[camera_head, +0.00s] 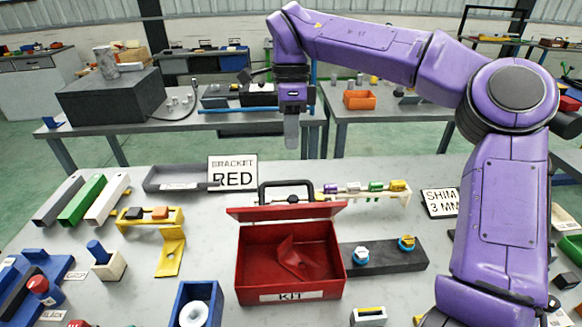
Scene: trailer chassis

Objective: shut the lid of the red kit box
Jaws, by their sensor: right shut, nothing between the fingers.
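The red kit box (286,296), labelled KIT, stands on the light table at front centre. Its lid (287,211) is raised at the rear edge, seen nearly edge-on. A black handle (286,185) shows just behind the lid. A red bent bracket (293,258) lies inside the box. My right gripper (291,140) is shut and empty, pointing down. In the picture it is above the lid and handle, apart from them; its exact depth is hard to tell. My left gripper is not in view.
Behind the box stand a BRACKET RED sign (233,173) and a rack of coloured pieces (365,190). A dark block with blue-ringed parts (383,256) is right of the box. A yellow bracket (170,251) and blue bin (196,303) are left. Little free room surrounds it.

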